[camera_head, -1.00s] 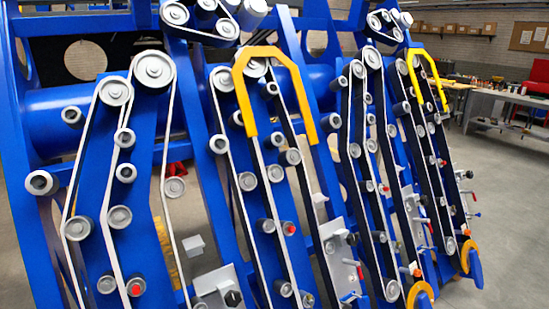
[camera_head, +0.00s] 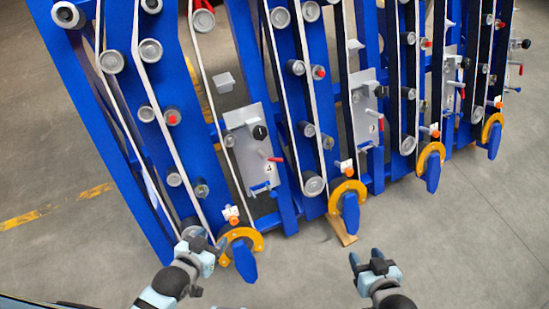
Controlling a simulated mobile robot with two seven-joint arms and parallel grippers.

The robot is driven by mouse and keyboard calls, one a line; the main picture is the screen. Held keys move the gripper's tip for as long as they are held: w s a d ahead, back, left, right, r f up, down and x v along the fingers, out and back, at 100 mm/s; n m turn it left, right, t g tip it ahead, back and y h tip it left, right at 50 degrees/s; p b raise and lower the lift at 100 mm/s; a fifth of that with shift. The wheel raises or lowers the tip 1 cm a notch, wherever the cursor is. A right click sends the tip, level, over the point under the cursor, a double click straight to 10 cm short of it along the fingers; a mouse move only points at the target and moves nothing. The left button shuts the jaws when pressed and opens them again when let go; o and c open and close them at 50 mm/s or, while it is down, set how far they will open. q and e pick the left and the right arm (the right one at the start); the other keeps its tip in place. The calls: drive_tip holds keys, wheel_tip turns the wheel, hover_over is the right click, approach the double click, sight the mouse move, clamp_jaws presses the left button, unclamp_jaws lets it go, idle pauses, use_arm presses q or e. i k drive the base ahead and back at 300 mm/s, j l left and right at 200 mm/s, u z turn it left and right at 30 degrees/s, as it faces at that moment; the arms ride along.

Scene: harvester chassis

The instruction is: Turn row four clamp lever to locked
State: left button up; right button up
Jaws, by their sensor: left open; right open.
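The nearest grey plate (camera_head: 240,125) is mounted on the blue chassis and carries a small label that looks like a 4. On it are a black knob (camera_head: 260,132), a red-handled lever (camera_head: 275,159) pointing right, and a small blue lever (camera_head: 260,188) at its lower edge. I cannot tell which one is the clamp lever. My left gripper (camera_head: 205,240) is open below and left of this plate, close to a yellow collar (camera_head: 244,235). My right gripper (camera_head: 366,257) is open and empty over bare floor, below and right of the plate.
Similar grey plates (camera_head: 367,110) with red levers repeat to the right. Blue paddles (camera_head: 350,212) and yellow collars (camera_head: 347,188) jut out along the chassis bottom. Belts and rollers (camera_head: 146,50) cover the left part. The floor in front is clear.

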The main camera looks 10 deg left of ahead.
sight(274, 159)
drive_tip(key=k+j+u, duration=0.25)
drive_tip(key=i+j+u, duration=0.2)
drive_tip(key=j, duration=0.15)
drive_tip(key=j+u, duration=0.2)
drive_tip(key=j, duration=0.2)
drive_tip(key=i+j+u, duration=0.25)
drive_tip(key=k+j, duration=0.05)
